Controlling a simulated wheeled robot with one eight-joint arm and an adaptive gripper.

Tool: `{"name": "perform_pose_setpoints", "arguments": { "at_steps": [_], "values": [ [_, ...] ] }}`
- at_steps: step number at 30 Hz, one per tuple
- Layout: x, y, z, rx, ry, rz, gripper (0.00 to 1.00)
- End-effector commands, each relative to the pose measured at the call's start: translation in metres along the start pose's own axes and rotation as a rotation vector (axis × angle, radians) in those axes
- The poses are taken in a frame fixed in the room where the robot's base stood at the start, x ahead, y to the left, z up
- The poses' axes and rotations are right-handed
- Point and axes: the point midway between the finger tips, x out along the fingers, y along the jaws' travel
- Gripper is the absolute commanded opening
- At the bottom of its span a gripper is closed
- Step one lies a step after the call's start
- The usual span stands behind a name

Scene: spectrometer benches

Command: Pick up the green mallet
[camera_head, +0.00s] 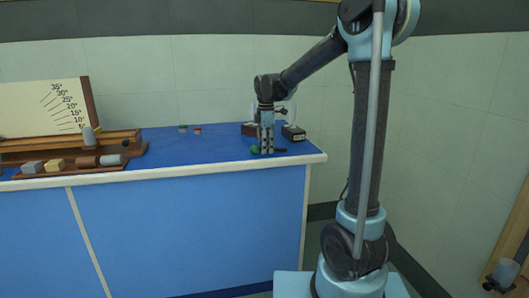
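The green mallet (255,149) lies on the blue bench top near its right front corner. Its small green head shows just left of my fingertips, and a dark strip that looks like its handle shows to their right. My gripper (267,150) points straight down over the mallet, with its fingertips at about the height of the bench top. The fingers hide the mallet's middle. At this size I cannot tell whether they are apart or closed on it.
The blue bench (200,160) has a pale front edge. Dark boxes (293,132) stand close behind my gripper. Two small blocks (190,129) lie farther left. A wooden rack with several blocks (80,168) and an angle board (45,108) fill the left end. The bench between is clear.

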Motion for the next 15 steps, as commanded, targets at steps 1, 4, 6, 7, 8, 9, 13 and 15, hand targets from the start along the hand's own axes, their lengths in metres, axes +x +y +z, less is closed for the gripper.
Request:
{"name": "perform_pose_setpoints", "arguments": {
  "at_steps": [1,4,6,7,8,9,13,15],
  "values": [
    [-0.0001,0.0000,0.0000,0.000,0.000,0.000,0.36],
    [-0.0002,0.0001,0.0000,0.000,0.000,0.000,0.27],
    [-0.0002,0.0001,0.0000,0.000,0.000,0.000,0.11],
    [-0.0003,0.0001,0.0000,0.000,0.000,0.000,0.04],
    [-0.0003,0.0001,0.0000,0.000,0.000,0.000,0.00],
    [-0.0003,0.0001,0.0000,0.000,0.000,0.000,0.00],
    [-0.0003,0.0001,0.0000,0.000,0.000,0.000,0.00],
    [-0.0003,0.0001,0.0000,0.000,0.000,0.000,0.00]
  ]
}}
